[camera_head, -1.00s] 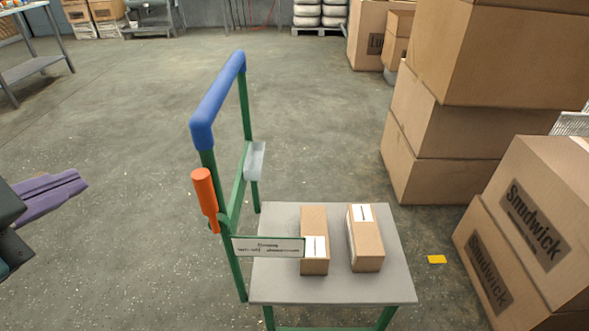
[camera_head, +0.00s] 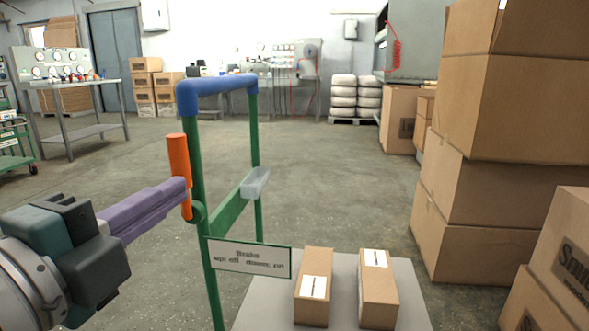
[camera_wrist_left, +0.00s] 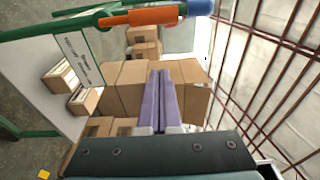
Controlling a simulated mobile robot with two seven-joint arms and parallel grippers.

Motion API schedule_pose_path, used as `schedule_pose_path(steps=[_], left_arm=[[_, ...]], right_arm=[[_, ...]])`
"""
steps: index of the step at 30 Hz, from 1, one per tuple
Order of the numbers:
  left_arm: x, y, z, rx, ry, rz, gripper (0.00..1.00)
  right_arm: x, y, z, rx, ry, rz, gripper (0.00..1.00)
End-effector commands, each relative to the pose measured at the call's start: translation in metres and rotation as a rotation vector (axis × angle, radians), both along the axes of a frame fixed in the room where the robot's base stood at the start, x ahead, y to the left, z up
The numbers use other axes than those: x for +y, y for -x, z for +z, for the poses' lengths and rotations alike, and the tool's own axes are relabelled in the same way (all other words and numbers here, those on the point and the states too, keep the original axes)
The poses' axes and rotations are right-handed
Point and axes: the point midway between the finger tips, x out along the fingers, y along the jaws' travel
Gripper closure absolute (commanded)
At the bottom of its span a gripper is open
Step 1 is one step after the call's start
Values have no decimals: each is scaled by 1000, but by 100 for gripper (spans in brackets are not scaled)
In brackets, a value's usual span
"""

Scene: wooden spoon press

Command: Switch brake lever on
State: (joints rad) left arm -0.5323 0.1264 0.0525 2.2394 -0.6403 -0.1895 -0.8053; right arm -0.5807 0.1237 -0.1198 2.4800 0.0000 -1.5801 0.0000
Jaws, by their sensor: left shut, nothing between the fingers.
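The brake lever (camera_head: 179,162) has an orange grip and points up from its pivot on the left post of a green-framed cart (camera_head: 203,235). A sign (camera_head: 249,258) below it reads "Brake up: off down: on". My left gripper (camera_head: 182,190), with purple fingers, is shut and empty. In the head view its tips overlap the lower part of the orange grip; I cannot tell whether they touch. In the left wrist view the shut fingers (camera_wrist_left: 160,78) point forward, and the orange lever (camera_wrist_left: 150,16) lies across the top, apart from them. My right gripper is not in view.
Two small boxes (camera_head: 313,293) (camera_head: 378,297) sit on the cart's grey deck (camera_head: 413,305). The cart has a blue handle (camera_head: 217,86). Large cardboard boxes (camera_head: 480,175) are stacked at the right. The floor behind the cart is open.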

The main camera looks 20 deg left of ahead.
Motion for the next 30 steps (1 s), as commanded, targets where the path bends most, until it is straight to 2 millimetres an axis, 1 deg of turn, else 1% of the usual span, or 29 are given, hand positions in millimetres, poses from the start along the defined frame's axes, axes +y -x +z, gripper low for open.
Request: schedule_pose_path(steps=[5, 8, 11, 18, 24, 27, 30], left_arm=[[0, -2, 0, -1, 1, 0, 100], [0, -10, 0, -3, 2, -2, 100], [2, -24, 1, -4, 0, -2, 100], [6, -69, 0, -4, 1, -1, 100], [10, -102, -1, -2, 2, 1, 100], [25, -93, -2, 3, -3, 2, 100], [35, -88, -2, 2, -2, 1, 100]], right_arm=[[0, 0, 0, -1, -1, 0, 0], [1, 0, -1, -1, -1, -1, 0], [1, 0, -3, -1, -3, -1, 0], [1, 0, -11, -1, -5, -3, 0], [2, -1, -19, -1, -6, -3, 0], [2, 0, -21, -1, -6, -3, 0], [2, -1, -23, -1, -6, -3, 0]])
